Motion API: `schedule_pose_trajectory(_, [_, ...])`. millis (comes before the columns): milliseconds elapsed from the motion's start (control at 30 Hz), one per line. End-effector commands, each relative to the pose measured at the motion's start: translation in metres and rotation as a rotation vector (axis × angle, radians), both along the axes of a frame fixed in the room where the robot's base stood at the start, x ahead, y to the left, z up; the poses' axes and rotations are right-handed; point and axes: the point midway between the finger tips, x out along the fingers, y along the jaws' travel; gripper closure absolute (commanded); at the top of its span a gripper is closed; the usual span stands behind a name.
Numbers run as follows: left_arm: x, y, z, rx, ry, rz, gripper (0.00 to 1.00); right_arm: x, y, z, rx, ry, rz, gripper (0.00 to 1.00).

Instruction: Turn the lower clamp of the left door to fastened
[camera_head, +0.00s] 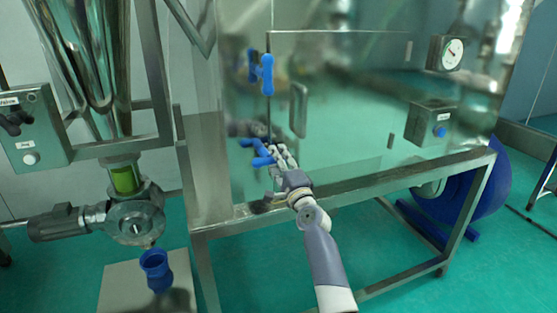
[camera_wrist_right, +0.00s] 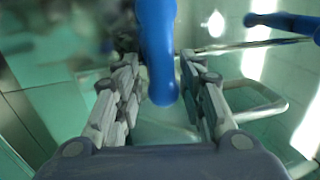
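The lower clamp (camera_head: 262,156) is a blue handle on the left edge of the shiny metal door (camera_head: 345,110). Its handle is partly hidden by my right gripper (camera_head: 281,158). In the right wrist view a blue handle (camera_wrist_right: 158,60) reaches down between the two fingers of the right gripper (camera_wrist_right: 160,80). The fingers stand apart, one on each side of it, with narrow gaps; I cannot tell if either touches it. The upper blue clamp (camera_head: 266,74) is higher on the same door edge, its handle roughly upright. My left gripper is not in view.
A grey door handle (camera_head: 299,110) is just right of the clamps. A gauge (camera_head: 452,53) and a box with a blue knob (camera_head: 431,123) are farther right. A metal frame rail (camera_head: 400,178) runs below the door. A hopper (camera_head: 90,50) and control box (camera_head: 30,130) stand left.

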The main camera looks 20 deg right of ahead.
Motion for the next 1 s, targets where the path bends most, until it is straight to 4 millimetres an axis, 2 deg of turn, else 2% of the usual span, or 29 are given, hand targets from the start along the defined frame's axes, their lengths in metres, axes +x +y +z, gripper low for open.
schedule_pose_trajectory(267, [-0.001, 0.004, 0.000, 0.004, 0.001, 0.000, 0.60, -0.001, 0.000, 0.002, -0.002, -0.003, 0.000, 0.62])
schedule_pose_trajectory(433, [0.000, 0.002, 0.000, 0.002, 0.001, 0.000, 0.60, -0.011, 0.000, -0.001, 0.000, -0.003, 0.000, 0.62])
schedule_pose_trajectory(1000, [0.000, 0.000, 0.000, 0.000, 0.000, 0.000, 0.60, -0.104, -0.004, -0.021, -0.001, 0.000, -0.001, 0.62])
